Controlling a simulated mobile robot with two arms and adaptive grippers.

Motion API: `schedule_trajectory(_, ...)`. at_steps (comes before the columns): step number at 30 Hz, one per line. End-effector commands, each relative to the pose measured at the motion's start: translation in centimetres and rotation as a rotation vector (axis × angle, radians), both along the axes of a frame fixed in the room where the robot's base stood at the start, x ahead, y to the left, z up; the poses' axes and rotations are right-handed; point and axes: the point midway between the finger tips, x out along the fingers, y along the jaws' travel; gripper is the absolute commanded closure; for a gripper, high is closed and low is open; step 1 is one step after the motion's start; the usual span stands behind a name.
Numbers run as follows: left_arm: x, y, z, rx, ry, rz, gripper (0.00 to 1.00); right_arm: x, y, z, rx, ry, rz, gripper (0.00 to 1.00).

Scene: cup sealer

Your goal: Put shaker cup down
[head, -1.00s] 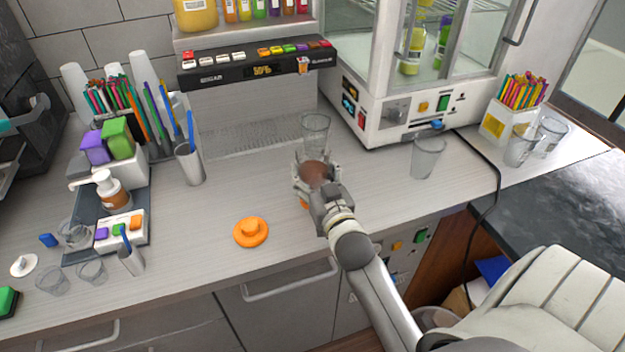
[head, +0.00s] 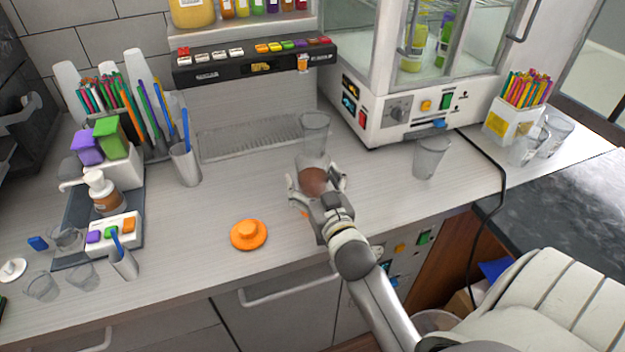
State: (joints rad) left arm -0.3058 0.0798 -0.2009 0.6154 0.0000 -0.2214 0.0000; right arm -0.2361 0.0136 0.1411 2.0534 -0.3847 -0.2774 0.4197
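The shaker cup (head: 313,180), clear with brown contents, stands on the counter in front of the drip tray, between the fingers of my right gripper. My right gripper (head: 316,186) reaches in from the lower right. Its fingers are spread to either side of the cup and look apart from it. A small orange part shows low beside the gripper; the cup's base is mostly hidden by the gripper. An orange lid (head: 248,235) lies on the counter to the left. My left gripper is not in view.
A clear cup (head: 314,132) is just behind the shaker cup, and another clear cup (head: 430,157) stands to the right. A metal straw holder (head: 186,165) stands to the left. The counter around the orange lid is clear.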

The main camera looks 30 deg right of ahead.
Motion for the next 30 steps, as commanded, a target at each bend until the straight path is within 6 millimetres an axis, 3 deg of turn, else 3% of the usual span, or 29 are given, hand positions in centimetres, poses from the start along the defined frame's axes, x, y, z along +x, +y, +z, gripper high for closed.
schedule_trajectory(8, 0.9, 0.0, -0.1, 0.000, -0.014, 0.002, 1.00, -0.9, 0.2, 0.1, 0.000, 0.001, 0.000, 0.16)
schedule_trajectory(21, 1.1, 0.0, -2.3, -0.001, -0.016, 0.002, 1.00, -8.9, 2.1, 0.0, 0.000, 0.002, -0.001, 0.16)
schedule_trajectory(30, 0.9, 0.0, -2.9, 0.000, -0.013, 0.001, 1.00, -11.5, 2.7, 0.2, 0.000, 0.001, -0.001, 0.16)
